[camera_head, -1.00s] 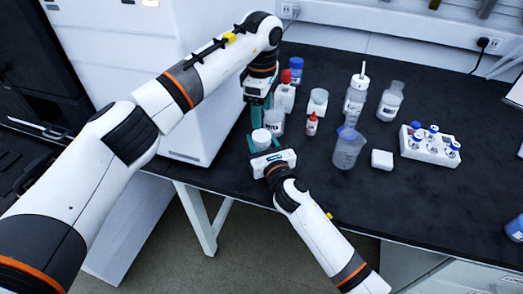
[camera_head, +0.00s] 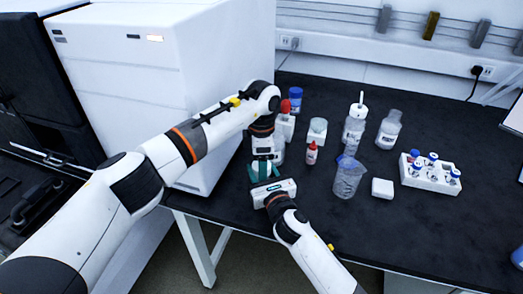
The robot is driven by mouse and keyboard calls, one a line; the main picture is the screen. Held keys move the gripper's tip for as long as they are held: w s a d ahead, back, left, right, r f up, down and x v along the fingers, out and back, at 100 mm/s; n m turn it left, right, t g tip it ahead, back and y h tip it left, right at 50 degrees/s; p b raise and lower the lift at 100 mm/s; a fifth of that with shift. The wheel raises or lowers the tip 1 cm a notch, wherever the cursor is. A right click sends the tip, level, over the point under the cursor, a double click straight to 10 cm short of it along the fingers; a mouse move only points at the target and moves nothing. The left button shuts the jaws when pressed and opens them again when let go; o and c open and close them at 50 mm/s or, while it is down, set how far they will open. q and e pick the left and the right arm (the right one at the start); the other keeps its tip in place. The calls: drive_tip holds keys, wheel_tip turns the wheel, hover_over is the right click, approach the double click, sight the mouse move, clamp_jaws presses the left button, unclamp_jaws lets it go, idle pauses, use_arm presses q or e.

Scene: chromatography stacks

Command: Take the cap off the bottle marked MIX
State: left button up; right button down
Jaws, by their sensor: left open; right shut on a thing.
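My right gripper (camera_head: 268,181) comes in from the lower right near the table's front edge. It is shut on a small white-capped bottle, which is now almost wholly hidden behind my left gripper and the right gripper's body. My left gripper (camera_head: 264,170) points down right over that bottle, with its teal fingers apart on either side of where the cap was seen. I cannot tell whether the fingers touch the cap. No MIX label is readable on the held bottle.
Behind stand a red-capped bottle (camera_head: 285,124), a blue-capped bottle (camera_head: 296,100), a white-lidded jar (camera_head: 317,131) and a small red-tipped dropper bottle (camera_head: 311,153). To the right are a beaker (camera_head: 347,180), a wash bottle (camera_head: 354,128), a clear bottle (camera_head: 389,130), a white block (camera_head: 382,188) and a vial rack (camera_head: 430,176).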

use_arm(q)
drive_tip(key=shift+f, duration=0.3)
drive_tip(key=c, duration=1)
drive_tip(key=n, duration=0.3)
drive_tip(key=shift+n, duration=0.4)
use_arm(e)
drive_tip(key=shift+d+f, duration=0.1)
use_arm(q)
drive_tip(key=o, duration=1.1)
